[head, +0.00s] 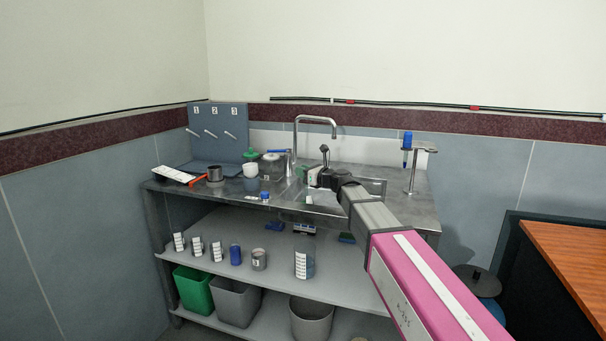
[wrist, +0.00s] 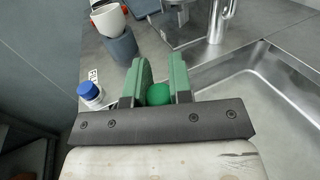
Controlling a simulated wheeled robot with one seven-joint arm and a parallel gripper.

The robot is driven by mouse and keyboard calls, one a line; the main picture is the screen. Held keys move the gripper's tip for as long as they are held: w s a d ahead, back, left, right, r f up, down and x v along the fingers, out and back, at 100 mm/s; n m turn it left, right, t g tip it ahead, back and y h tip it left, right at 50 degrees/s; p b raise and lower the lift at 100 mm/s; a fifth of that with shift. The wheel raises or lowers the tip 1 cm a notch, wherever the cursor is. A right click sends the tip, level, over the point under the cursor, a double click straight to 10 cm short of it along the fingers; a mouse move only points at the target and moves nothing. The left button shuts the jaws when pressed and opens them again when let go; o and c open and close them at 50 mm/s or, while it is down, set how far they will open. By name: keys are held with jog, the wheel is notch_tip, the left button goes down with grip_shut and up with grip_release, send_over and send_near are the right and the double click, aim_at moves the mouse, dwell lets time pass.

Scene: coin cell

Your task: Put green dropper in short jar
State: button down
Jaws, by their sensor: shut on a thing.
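My gripper (wrist: 158,82) has green fingers shut on the green dropper. Only the dropper's round green bulb (wrist: 158,94) shows between the fingers; the rest is hidden. In the head view my gripper (head: 312,177) is above the steel counter, by the left edge of the sink. A clear glass jar (head: 271,166) stands on the counter left of my gripper. I cannot tell for sure whether it is the short jar.
The faucet (head: 315,120) rises behind the sink. A stand (head: 412,172) holds a blue item at right. A grey mug (head: 215,174) is at left.

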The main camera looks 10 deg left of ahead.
jog(key=shift+f, duration=0.25)
jog(key=shift+f, duration=0.15)
jog(key=c, duration=1)
grip_release()
jog(key=shift+s+d, duration=0.1)
jog(key=shift+d, duration=0.05)
jog(key=v, duration=1.1)
jog(key=shift+s+d, duration=0.2)
jog(key=shift+d, duration=0.1)
